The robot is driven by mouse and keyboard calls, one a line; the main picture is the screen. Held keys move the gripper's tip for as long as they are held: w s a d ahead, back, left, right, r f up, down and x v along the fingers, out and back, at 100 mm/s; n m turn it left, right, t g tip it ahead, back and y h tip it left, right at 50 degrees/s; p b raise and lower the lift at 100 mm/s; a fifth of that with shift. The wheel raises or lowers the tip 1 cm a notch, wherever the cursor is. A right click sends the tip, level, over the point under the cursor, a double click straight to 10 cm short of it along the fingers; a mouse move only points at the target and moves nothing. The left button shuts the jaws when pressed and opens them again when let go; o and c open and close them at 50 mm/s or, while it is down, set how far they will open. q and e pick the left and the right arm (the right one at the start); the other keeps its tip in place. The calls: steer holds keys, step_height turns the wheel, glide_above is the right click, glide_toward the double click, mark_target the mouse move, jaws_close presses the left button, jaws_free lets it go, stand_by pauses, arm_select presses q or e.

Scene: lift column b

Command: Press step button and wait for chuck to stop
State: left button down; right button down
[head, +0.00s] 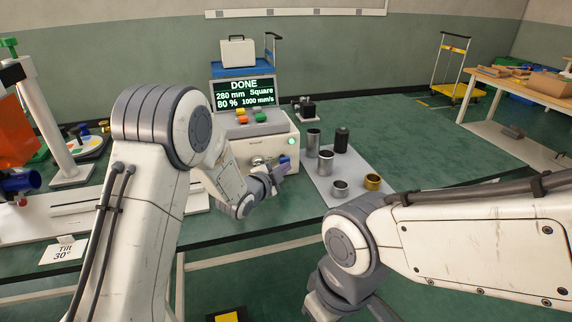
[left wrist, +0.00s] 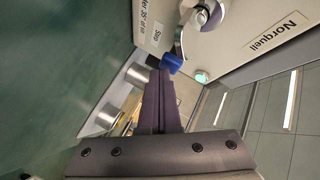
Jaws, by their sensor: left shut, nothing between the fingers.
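A white machine (head: 262,141) stands on the table with a screen (head: 243,93) reading "DONE, 280 mm, Square, 80 %, 1000 mm/s". In the left wrist view its front shows a label reading "Step" (left wrist: 157,35), a blue button (left wrist: 172,63) and a round metal chuck (left wrist: 207,14). My left gripper (head: 282,169) is at the machine's lower front. It is shut and empty, and its fingertips (left wrist: 162,74) are right at the blue button; I cannot tell whether they touch. A green light (head: 291,141) glows on the front. My right arm enters from the right; its gripper is out of view.
A grey mat (head: 322,190) right of the machine bears several metal cylinders, a dark cylinder (head: 341,139) and a brass ring (head: 373,182). A "Tilt 30°" card (head: 64,251) lies at left.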

stand_by(0.3)
arm_select(q)
steer(key=shift+s+d+b, duration=0.25)
steer(key=shift+s+b, duration=0.1)
steer(key=shift+s, duration=0.7)
steer(key=shift+s+d+b, duration=0.3)
steer(key=shift+s+b, duration=0.1)
steer(key=shift+s, duration=0.3)
steer(key=shift+s+d+b, duration=0.25)
steer(key=shift+s, duration=0.55)
steer(key=shift+s+d+b, duration=0.2)
steer(key=shift+s+d, duration=0.05)
steer(key=shift+s, duration=0.5)
